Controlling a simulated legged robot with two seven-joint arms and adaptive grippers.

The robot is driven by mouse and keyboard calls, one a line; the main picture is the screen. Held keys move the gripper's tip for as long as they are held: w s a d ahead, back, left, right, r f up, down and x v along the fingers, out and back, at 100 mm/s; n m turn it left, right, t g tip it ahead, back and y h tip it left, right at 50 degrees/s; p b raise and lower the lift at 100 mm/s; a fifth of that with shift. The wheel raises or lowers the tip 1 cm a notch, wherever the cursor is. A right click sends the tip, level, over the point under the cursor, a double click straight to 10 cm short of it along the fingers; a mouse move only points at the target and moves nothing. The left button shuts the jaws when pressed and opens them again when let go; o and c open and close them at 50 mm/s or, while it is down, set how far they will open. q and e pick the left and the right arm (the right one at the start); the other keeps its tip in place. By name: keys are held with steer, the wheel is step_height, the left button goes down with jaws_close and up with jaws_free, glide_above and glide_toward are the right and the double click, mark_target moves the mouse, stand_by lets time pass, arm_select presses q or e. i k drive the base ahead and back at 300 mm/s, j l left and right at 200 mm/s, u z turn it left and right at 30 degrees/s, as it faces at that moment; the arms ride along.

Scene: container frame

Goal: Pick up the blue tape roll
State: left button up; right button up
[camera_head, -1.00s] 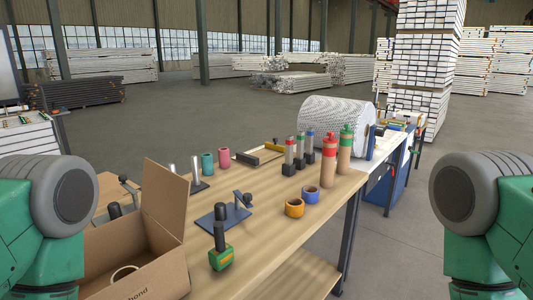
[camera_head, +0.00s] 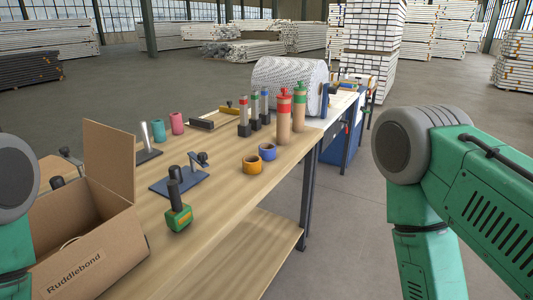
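The blue tape roll (camera_head: 267,152) lies on the wooden workbench (camera_head: 222,188), close to its right edge. An orange-yellow tape roll (camera_head: 252,165) lies just in front of it and to the left. Neither gripper shows in the head view. Part of my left arm is at the left edge, and my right arm, green with a grey joint, is at the right. Both arms are apart from the tape roll.
Bottles with red (camera_head: 284,117) and green (camera_head: 299,106) tops stand behind the roll. A blue metal stand (camera_head: 181,183), a green-based tool (camera_head: 179,217) and an open cardboard box (camera_head: 92,260) are left. Floor right of the bench is clear.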

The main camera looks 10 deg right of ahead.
mark_target(268, 151)
steer(key=l+u, duration=0.1)
steer(key=u, duration=0.3)
steer(key=i+l+u, duration=0.1)
steer(key=u, duration=0.3)
steer(key=l+u, duration=0.15)
steer(key=u, duration=0.2)
steer(key=l+u, duration=0.1)
steer(key=u, duration=0.3)
steer(key=l+u, duration=0.15)
steer(key=l, duration=0.25)
steer(key=k+l+u, duration=0.2)
steer(key=l, duration=0.2)
steer(key=l+u, duration=0.15)
steer(key=l, duration=0.25)
steer(key=l+u, duration=0.15)
steer(key=l, duration=0.25)
steer(key=k+l+u, duration=0.15)
steer(key=l, duration=0.2)
steer(key=k+l+u, duration=0.2)
steer(key=l, duration=0.15)
steer(key=k+l+u, duration=0.15)
steer(key=l, duration=0.2)
